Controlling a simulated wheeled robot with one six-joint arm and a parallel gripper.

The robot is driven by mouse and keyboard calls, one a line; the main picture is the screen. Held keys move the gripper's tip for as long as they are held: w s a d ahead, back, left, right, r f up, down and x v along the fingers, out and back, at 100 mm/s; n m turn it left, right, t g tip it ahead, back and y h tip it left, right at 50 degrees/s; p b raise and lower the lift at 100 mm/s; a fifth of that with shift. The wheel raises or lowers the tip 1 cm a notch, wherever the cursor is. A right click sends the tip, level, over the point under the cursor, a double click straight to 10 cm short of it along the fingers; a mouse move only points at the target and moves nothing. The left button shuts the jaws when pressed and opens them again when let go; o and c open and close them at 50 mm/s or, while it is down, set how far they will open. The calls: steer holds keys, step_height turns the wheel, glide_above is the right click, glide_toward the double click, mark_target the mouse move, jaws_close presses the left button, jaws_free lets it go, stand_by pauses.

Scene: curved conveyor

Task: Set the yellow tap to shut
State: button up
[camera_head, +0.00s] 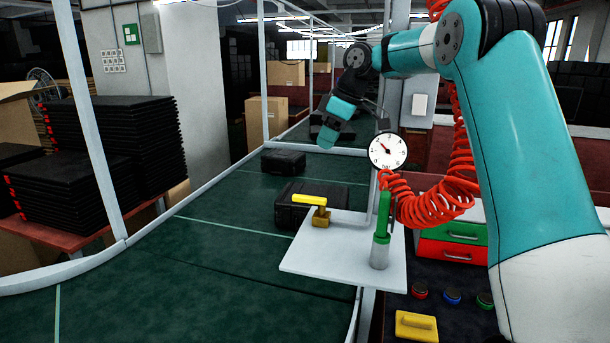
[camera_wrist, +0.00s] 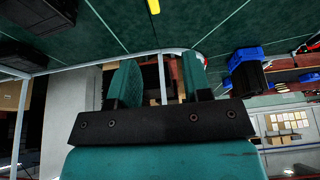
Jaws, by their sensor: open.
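The yellow tap has a yellow lever handle (camera_head: 309,200) on a brass body (camera_head: 321,217). It stands on a white plate (camera_head: 310,262) in the head view, with the lever lying roughly level and pointing left. My gripper (camera_head: 334,122) is above and behind the plate, apart from the tap. The wrist view shows its two teal fingers spread with nothing between them (camera_wrist: 160,80). A small yellow piece shows at the top edge of the wrist view; I cannot tell whether it is the tap.
A green-handled valve (camera_head: 382,215) stands on the plate's right, with a round gauge (camera_head: 388,151) above. A red coiled hose (camera_head: 430,205) hangs beside it. Black cases (camera_head: 283,162) lie on the green conveyor (camera_head: 190,265). Push buttons (camera_head: 452,297) and a yellow block (camera_head: 416,326) are at lower right.

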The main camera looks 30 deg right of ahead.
mark_target(303, 196)
steer(key=p+x, duration=0.1)
steer(key=x, duration=0.4)
steer(key=d+x, duration=0.1)
steer(key=x, duration=0.5)
steer(key=p+x, duration=0.1)
steer(key=x, duration=0.5)
steer(key=shift+w+d+f+p, duration=0.15)
steer(key=shift+w+p, duration=0.05)
steer(key=shift+p, duration=0.1)
jaws_close()
